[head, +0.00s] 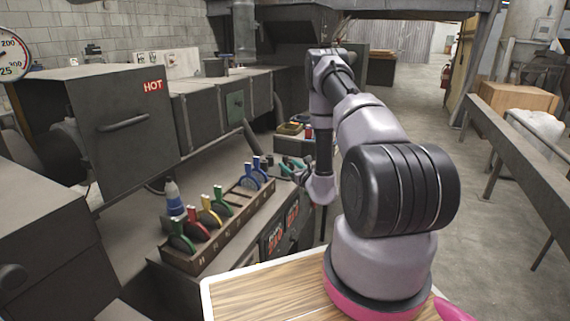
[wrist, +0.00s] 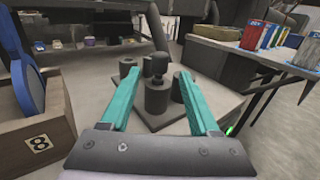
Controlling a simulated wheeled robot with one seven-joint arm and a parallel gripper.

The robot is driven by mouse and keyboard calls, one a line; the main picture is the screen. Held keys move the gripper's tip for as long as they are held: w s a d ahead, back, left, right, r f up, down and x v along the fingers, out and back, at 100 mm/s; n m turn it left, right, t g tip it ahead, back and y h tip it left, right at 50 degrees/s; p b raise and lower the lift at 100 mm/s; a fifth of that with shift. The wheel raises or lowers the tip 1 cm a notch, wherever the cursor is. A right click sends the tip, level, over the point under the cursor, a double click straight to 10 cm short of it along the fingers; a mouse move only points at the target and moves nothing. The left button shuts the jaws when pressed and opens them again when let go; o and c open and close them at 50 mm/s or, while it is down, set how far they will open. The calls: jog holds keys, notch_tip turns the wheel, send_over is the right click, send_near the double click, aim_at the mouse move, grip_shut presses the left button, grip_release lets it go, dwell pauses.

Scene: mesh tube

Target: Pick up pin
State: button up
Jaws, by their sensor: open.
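In the wrist view, my gripper (wrist: 157,73) has its two teal fingers spread apart with nothing held between them. Beyond and between the fingers stand dark grey cylindrical parts on flat square bases. The middle one, a stepped cylinder with a knob on top, looks like the pin (wrist: 157,97); I cannot tell for sure which part is the pin. A shorter cylinder (wrist: 128,69) stands behind it to the left. Another part at right is partly covered by the right finger. In the head view, my gripper (head: 291,164) is small, beyond the rack's far end; the pin cannot be made out there.
A wooden rack (head: 205,255) with several coloured clamp-like tools runs along the bench. Its end, marked 8, with a blue tool (wrist: 22,80), is close at left in the wrist view. Coloured boxes (wrist: 262,36) stand on a surface at right. A bottle (head: 174,198) stands behind the rack.

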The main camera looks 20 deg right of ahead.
aim_at(285, 161)
jog(key=w, duration=0.3)
jog(key=shift+w+a+r, duration=0.15)
jog(key=shift+w+a, duration=0.05)
jog(key=shift+a, duration=0.15)
grip_shut()
